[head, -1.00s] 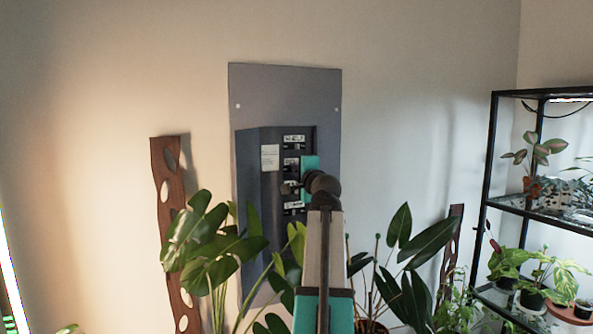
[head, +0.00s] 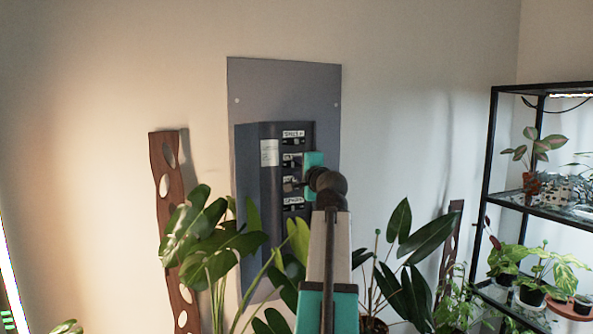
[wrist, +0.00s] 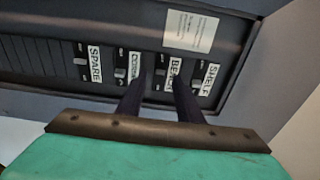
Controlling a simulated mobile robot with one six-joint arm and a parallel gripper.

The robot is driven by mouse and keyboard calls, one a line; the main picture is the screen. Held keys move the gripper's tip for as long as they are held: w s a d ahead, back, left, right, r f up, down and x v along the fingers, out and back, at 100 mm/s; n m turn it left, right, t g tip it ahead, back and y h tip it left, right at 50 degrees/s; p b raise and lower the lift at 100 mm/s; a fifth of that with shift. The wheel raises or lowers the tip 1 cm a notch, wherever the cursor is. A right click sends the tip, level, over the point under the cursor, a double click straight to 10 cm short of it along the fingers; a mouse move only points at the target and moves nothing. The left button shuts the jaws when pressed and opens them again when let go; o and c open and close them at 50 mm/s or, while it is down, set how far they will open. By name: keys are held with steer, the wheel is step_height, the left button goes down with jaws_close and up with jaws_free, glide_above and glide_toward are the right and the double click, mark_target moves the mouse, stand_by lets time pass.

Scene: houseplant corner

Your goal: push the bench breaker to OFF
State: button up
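The breaker panel (head: 262,205) is a dark grey box on a lighter backing plate on the wall. In the wrist view its labels read SPARE, one partly hidden, BENCH and SHELF from left to right. The bench breaker (wrist: 161,79) sits beside the BENCH label (wrist: 173,72); its switch position is too small to tell. My gripper (wrist: 160,75) has its two dark fingers apart with nothing between them. The fingertips lie either side of the bench breaker in the picture; contact cannot be told. In the head view my gripper (head: 292,184) is at the panel front, hiding part of the breakers.
Leafy plants (head: 205,240) stand in front of the panel's lower left, and more (head: 405,260) to the right of my arm. A brown wooden strip (head: 168,215) with holes is at the left. A black shelf (head: 487,190) with potted plants stands at the right.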

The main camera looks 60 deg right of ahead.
steer(key=b+v, duration=0.2)
steer(key=v, duration=0.8)
steer(key=shift+s+a, duration=0.2)
steer(key=shift+s, duration=0.05)
steer(key=shift+s, duration=0.1)
